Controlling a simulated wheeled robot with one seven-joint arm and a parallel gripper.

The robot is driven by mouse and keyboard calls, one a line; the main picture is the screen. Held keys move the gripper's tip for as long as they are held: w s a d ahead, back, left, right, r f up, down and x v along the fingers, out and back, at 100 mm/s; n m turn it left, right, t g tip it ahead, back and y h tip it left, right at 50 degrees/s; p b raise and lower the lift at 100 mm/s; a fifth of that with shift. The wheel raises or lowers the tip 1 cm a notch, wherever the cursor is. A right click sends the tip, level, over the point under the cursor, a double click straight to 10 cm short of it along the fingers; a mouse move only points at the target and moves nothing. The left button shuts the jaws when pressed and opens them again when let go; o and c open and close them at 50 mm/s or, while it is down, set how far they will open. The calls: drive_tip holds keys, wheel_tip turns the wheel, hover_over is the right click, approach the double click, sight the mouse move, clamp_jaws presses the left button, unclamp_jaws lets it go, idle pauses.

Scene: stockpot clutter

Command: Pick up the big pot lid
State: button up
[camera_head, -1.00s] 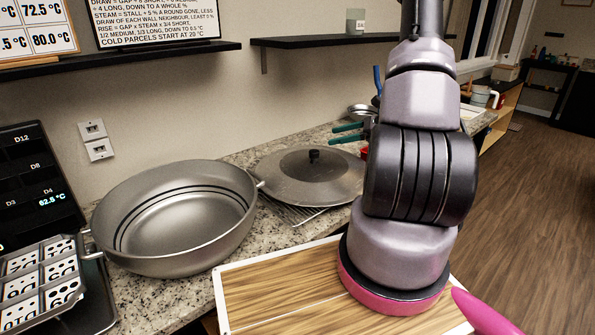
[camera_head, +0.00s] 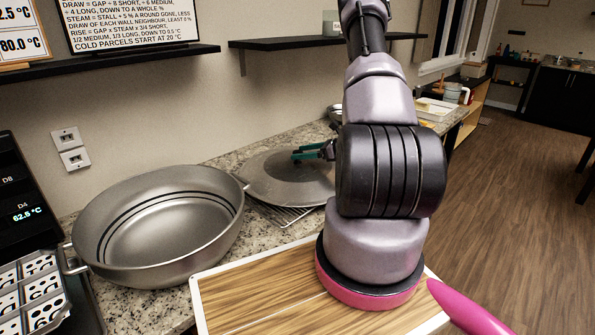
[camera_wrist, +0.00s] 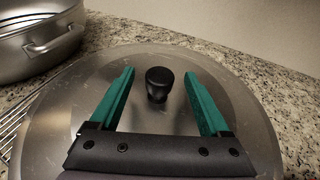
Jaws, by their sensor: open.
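My gripper (camera_head: 297,155) is over the lid in the head view and hides the knob there. In the wrist view its green fingers (camera_wrist: 158,72) are open, one on each side of the knob and apart from it. I cannot tell how high the fingertips are above the lid.
A wire rack (camera_head: 283,216) lies partly under the lid's near edge. The pot's handle (camera_wrist: 55,40) shows at the upper left of the wrist view. A wooden board with a white edge (camera_head: 250,290) is in front. The granite counter (camera_wrist: 235,55) is bare beyond the lid.

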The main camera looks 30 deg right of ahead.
drive_tip(key=shift+x, duration=1.05)
clamp_jaws()
idle(0.6)
